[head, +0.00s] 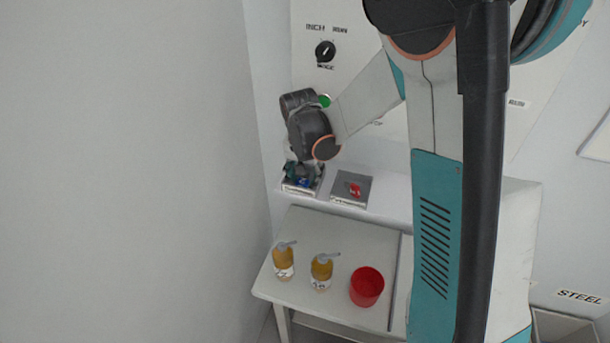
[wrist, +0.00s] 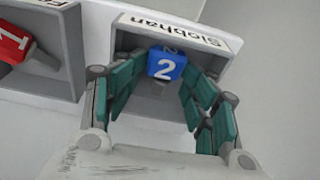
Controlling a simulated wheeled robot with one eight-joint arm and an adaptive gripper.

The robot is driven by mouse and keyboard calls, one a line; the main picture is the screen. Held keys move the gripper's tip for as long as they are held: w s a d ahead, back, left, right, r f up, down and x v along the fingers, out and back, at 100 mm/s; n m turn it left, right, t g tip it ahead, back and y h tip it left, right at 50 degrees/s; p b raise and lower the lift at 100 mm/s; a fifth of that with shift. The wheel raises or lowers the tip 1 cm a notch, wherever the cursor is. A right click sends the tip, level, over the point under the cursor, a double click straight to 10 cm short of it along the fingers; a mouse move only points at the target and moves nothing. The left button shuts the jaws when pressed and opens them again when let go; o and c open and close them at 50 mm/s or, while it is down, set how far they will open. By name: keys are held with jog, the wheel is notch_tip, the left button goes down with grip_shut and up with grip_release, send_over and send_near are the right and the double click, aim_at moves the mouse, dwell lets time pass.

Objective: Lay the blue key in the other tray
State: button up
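The blue key (wrist: 165,65), with a 2 on its head, lies in a grey tray (wrist: 212,62) labelled "Siobhan" in the wrist view. In the head view the blue key (head: 304,182) is partly hidden under my gripper (head: 303,174). My gripper's teal fingers (wrist: 162,75) are open, one on each side of the key; whether they touch it I cannot tell. The other tray (head: 349,200) stands to the right in the head view and holds a red key (head: 355,190). In the wrist view that tray (wrist: 72,50) is at left, with the red key (wrist: 12,42) marked 1.
Both trays sit on a white ledge (head: 392,197) below a control panel (head: 345,70). A wall (head: 130,170) stands close at left.

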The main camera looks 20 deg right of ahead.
aim_at(302, 183)
jog(key=shift+s+f, duration=0.15)
jog(key=shift+f, duration=0.05)
jog(key=shift+a+r+p, duration=0.1)
jog(key=shift+r+p, duration=0.3)
jog(key=shift+p, duration=0.1)
notch_tip(302, 183, up, 13)
jog(key=s+p, duration=0.1)
jog(key=p, duration=0.1)
jog(key=s+r+n+t, duration=0.2)
jog(key=s+r+n, duration=0.1)
jog(key=s, duration=0.7)
jog(key=s+r+n+t+y, duration=0.1)
jog(key=s+r+n+t, duration=0.2)
jog(key=s, duration=0.8)
jog(key=shift+s+r+n+t, duration=0.3)
jog(key=shift+r+n, duration=0.15)
jog(key=shift+n, duration=0.05)
notch_tip(302, 183, down, 12)
jog(key=b, duration=1.2)
jog(key=shift+f, duration=0.25)
